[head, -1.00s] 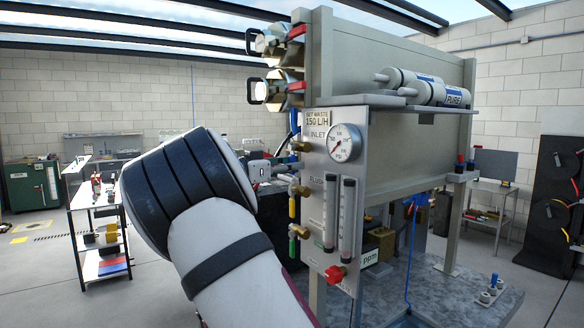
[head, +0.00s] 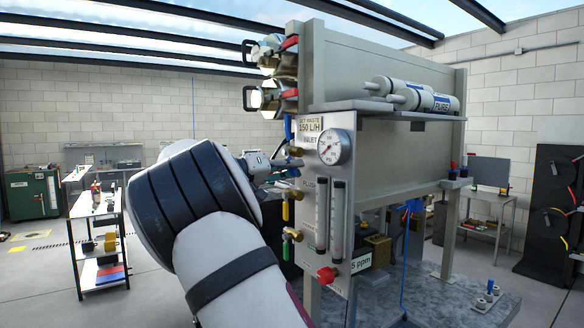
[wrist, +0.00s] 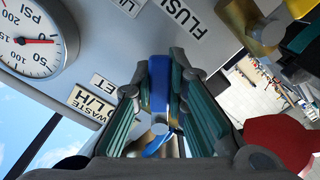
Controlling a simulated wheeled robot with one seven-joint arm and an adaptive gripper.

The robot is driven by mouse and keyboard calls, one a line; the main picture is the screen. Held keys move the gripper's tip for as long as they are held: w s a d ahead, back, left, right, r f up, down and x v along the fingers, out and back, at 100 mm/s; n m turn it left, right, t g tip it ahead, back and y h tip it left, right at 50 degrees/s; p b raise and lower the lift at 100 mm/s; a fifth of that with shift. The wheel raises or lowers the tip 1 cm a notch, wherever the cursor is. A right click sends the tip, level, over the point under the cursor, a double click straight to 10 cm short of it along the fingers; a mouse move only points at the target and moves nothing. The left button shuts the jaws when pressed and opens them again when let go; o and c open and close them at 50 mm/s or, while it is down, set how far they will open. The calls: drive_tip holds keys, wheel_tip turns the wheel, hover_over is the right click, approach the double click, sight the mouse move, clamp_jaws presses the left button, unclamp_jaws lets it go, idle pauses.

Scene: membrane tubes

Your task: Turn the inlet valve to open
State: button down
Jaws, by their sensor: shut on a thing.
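The inlet valve's blue handle (wrist: 160,82) shows in the wrist view between my two teal-padded fingers. My gripper (wrist: 161,110) is shut on it. In the head view my gripper (head: 286,164) reaches the left edge of the grey panel (head: 313,215), by the INLET label (head: 308,138). A brass fitting (head: 295,151) sits just above it there. My arm hides part of this area, and the handle's angle is hard to judge in the head view. The pressure gauge (head: 334,146) is right of the valve; its dial (wrist: 35,40) also shows in the wrist view.
A yellow-handled valve (head: 286,210) and a green-handled valve (head: 287,247) sit below on the panel's left edge. Two flow tubes (head: 330,215) and a red knob (head: 327,274) are on the panel face. A shelf rack (head: 98,235) stands at left with open floor around it.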

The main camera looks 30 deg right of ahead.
drive_tip(key=shift+s+r+n+p, duration=0.3)
drive_tip(key=shift+r+n, duration=0.1)
drive_tip(key=shift+n, duration=0.7)
drive_tip(key=c, duration=1.6)
unclamp_jaws()
drive_tip(key=shift+o, duration=0.2)
drive_tip(key=shift+a, duration=0.1)
drive_tip(key=a, duration=1.2)
drive_tip(key=shift+s, duration=0.25)
